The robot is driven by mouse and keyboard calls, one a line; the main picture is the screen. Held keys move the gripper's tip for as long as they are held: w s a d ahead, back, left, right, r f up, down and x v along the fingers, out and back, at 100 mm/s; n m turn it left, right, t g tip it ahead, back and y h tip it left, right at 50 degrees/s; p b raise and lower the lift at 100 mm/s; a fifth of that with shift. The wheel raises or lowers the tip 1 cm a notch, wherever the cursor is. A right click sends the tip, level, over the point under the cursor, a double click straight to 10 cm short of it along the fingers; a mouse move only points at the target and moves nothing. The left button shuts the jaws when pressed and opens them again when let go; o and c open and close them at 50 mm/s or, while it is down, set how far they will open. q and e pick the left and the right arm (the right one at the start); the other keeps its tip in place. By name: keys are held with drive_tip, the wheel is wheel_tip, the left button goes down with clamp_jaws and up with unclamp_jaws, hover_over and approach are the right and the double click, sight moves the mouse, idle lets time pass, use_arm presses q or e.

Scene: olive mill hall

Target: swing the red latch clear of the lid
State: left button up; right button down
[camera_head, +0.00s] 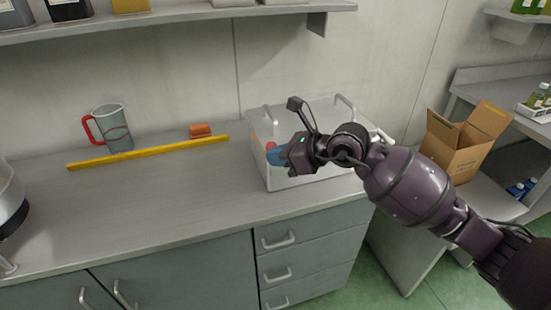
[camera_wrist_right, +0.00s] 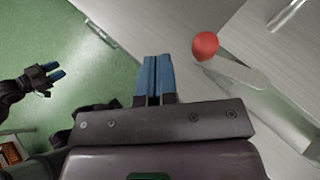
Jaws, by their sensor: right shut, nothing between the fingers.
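The latch is a pale lever (camera_wrist_right: 238,70) with a round red knob (camera_wrist_right: 205,45) at its end, in the right wrist view. In the head view the knob (camera_head: 271,146) shows at the left front of a pale box (camera_head: 318,178). My right gripper (camera_head: 275,156) is shut and empty by the knob. In the wrist view its blue fingertips (camera_wrist_right: 153,60) lie left of the knob, with a gap in the picture. My left gripper (camera_wrist_right: 49,72) shows small at the left of the wrist view; its finger gap is unclear. My right arm hides part of the box and lid.
The box stands on a grey counter (camera_head: 150,205) against the wall. An open cardboard box (camera_head: 455,150) stands to the right. The counter front is clear.

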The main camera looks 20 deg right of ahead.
use_arm(q)
drive_tip(key=shift+s+a, duration=0.1)
drive_tip(key=shift+s, duration=0.3)
use_arm(e)
drive_tip(key=s+d+r, duration=0.1)
drive_tip(key=s+r, duration=0.3)
drive_tip(key=s, duration=0.5)
drive_tip(key=shift+d+r, duration=0.3)
drive_tip(key=shift+r, duration=0.05)
drive_tip(key=shift+s, duration=0.1)
